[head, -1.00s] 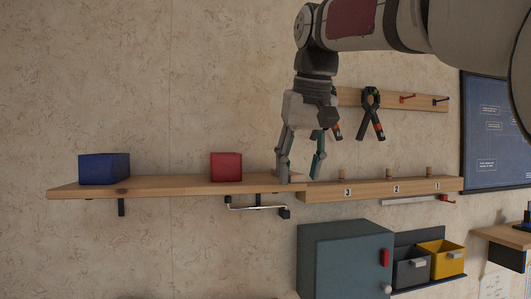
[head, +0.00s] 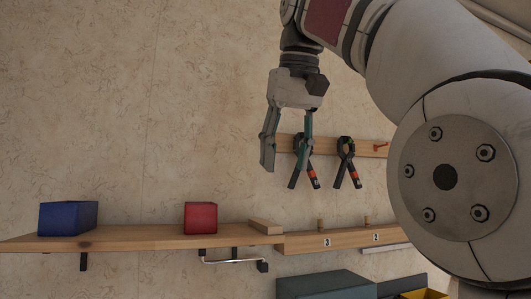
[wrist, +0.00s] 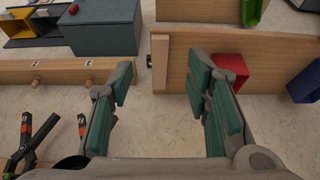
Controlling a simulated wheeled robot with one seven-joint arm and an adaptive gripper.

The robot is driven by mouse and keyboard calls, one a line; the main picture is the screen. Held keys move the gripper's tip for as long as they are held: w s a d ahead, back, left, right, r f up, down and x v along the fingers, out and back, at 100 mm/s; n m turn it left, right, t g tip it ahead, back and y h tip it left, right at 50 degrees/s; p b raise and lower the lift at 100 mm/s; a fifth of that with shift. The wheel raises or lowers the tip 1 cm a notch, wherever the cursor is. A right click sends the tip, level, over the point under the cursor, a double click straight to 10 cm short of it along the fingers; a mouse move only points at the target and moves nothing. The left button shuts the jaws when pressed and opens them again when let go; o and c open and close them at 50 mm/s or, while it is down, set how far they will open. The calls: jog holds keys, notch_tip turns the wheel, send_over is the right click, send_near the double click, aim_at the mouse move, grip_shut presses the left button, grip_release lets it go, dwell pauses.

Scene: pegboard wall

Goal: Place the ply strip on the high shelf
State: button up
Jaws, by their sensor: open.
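The ply strip (head: 265,226) is a short pale wooden piece lying on the right end of the high shelf (head: 140,237). In the wrist view the strip (wrist: 160,63) lies across the shelf's end, with the shelf board (wrist: 183,60) beside it. My gripper (head: 285,160) is open and empty, above the strip and clear of it. Its spread fingers (wrist: 163,75) also show in the wrist view, with nothing between them.
A red box (head: 201,217) and a blue box (head: 68,218) stand on the shelf. A numbered peg rail (head: 345,239) adjoins its right end. Clamps (head: 345,163) hang from a rail behind my gripper. A grey cabinet (head: 325,285) is below.

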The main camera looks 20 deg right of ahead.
dwell(0.4)
jog(key=s+f, duration=0.5)
jog(key=f, duration=0.7)
jog(key=s+f, duration=0.6)
jog(key=f, duration=0.6)
jog(key=s+f+t, duration=0.1)
jog(key=s+f, duration=0.5)
jog(key=f, duration=0.6)
jog(key=w+f+b, duration=0.6)
jog(key=w, duration=0.2)
jog(key=shift+f+b, duration=0.25)
jog(key=shift+b, duration=0.05)
